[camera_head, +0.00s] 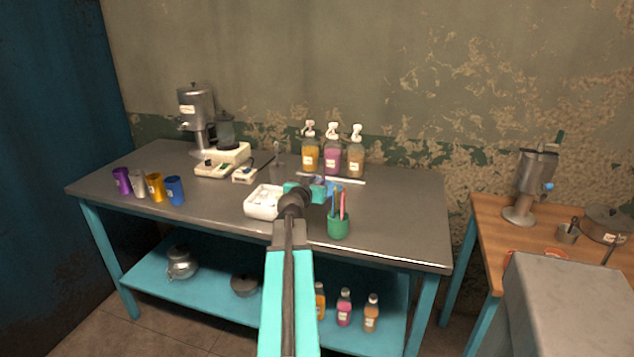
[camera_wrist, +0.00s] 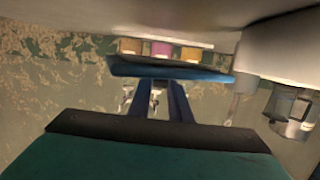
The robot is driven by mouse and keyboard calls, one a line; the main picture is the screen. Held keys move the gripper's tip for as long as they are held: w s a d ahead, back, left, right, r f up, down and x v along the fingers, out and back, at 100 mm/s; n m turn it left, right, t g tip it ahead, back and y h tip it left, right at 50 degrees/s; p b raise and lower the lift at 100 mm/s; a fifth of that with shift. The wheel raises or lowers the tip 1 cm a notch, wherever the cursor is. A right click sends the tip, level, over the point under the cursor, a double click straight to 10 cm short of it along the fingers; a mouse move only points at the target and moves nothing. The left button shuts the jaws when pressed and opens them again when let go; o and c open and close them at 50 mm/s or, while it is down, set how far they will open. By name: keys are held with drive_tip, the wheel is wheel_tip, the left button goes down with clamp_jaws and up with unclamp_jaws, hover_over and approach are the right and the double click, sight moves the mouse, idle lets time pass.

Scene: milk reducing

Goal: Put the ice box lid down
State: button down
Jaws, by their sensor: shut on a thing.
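The white ice box (camera_head: 262,213) stands on the grey table in the head view, its top uncovered and pale pieces showing inside. My gripper (camera_head: 318,188) is just right of and behind the box, above the table. In the wrist view my gripper's dark fingers (camera_wrist: 160,98) are shut on a flat blue piece (camera_wrist: 170,69), which looks like the ice box lid. It lies across the fingertips, and the tabletop shows close beyond it. In the head view my arm hides part of the box's right side, and the lid is too small to make out clearly.
A green cup of coloured sticks (camera_head: 338,226) stands close in front of my gripper. Pump bottles (camera_head: 333,160) stand behind it. The table's right end is clear.

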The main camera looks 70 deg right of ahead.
drive_tip(key=shift+f+b, duration=0.25)
drive_tip(key=shift+b, duration=0.15)
drive_tip(key=c, duration=1.6)
unclamp_jaws()
drive_tip(key=shift+c, duration=0.2)
drive_tip(key=shift+r+p, duration=0.2)
drive_tip(key=shift+p, duration=0.1)
drive_tip(key=shift+r+p, duration=0.3)
drive_tip(key=shift+p, duration=0.15)
drive_tip(key=shift+s+a+r+b, duration=0.1)
drive_tip(key=shift+a+b, duration=0.2)
drive_tip(key=shift+a, duration=0.85)
drive_tip(key=a+r+b, duration=0.1)
drive_tip(key=a+b, duration=0.1)
drive_tip(key=a, duration=0.4)
drive_tip(key=shift+s+a, duration=0.15)
drive_tip(key=shift+a, duration=0.1)
drive_tip(key=shift+r+b, duration=0.1)
drive_tip(key=shift+b, duration=0.45)
drive_tip(key=b, duration=0.6)
drive_tip(key=shift+s+a+r+b, duration=0.1)
drive_tip(key=shift+a+r+b, duration=0.1)
drive_tip(key=shift+a+b, duration=0.15)
